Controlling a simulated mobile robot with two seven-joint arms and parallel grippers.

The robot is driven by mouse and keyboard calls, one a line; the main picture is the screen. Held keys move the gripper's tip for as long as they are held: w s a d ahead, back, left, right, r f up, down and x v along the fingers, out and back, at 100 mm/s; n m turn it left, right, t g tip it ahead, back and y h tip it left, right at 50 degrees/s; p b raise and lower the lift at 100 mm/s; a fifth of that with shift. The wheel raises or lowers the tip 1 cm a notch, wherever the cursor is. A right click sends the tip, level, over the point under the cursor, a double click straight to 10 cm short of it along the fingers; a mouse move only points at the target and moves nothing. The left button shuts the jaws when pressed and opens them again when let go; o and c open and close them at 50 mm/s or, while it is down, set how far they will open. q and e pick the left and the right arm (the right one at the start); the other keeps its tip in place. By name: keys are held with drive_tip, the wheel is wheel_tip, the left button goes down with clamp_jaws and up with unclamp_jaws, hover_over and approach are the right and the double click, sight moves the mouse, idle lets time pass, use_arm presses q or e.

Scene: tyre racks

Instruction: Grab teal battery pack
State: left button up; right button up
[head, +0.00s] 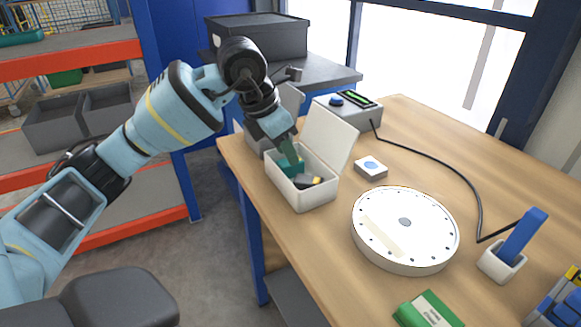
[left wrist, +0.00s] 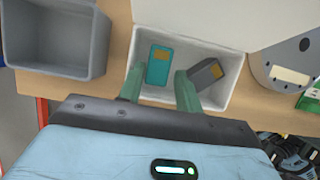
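The teal battery pack (left wrist: 160,66) lies inside an open white box (left wrist: 235,85) in the left wrist view; its teal surface also shows in the head view (head: 290,168). My left gripper (head: 290,153) reaches down into the box. In the left wrist view its two green fingers (left wrist: 160,90) are apart, with the teal pack just beyond and between them. A dark pack with a yellow label (left wrist: 208,71) lies in the box beside the right-hand finger. Whether that finger touches it I cannot tell. My right gripper is not in view.
The box's raised lid (head: 329,138) stands at its far side. A grey bin (left wrist: 62,38) sits beside the box. A white round disc (head: 405,228), a small button box (head: 371,168) and a cabled device (head: 348,108) stand on the wooden table (head: 425,135).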

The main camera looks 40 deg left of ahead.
use_arm(q)
drive_tip(key=x, duration=0.4)
drive_tip(key=shift+f, duration=0.15)
drive_tip(key=c, duration=0.7)
wheel_tip(320, 180, up, 10)
drive_tip(key=shift+r+p, duration=0.1)
drive_tip(key=shift+p, duration=0.4)
